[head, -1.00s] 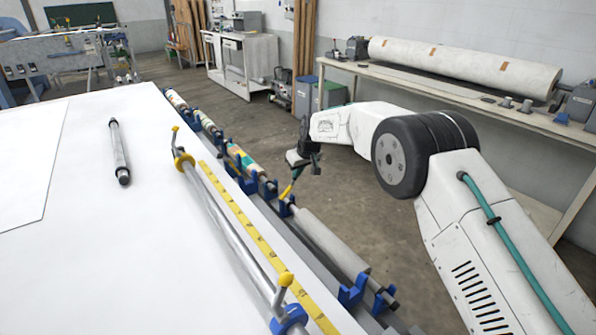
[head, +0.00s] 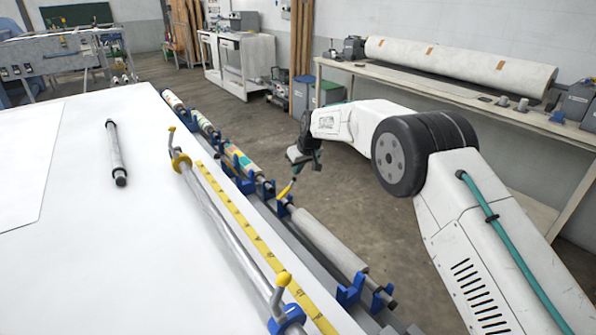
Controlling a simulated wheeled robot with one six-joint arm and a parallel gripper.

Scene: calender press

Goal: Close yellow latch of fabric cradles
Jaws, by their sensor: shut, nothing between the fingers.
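The fabric cradles (head: 350,292) are blue brackets along the table's right side, holding several rolls. A yellow latch (head: 286,188) stands up at a tilt from the cradle at the far end of the grey roll (head: 328,243). My gripper (head: 297,172) is beside the top of this latch, pointing down. Its fingers are dark and small in the view, and they are shut with nothing held. Whether they touch the latch I cannot tell. Patterned rolls (head: 240,160) lie in cradles farther back.
A white table (head: 90,250) fills the left, with a loose dark-ended rod (head: 116,152) on it. A metal bar with yellow handles (head: 225,225) and a yellow measuring tape (head: 250,237) run along its edge. A bench (head: 460,95) with a large roll stands behind my arm. Floor between is clear.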

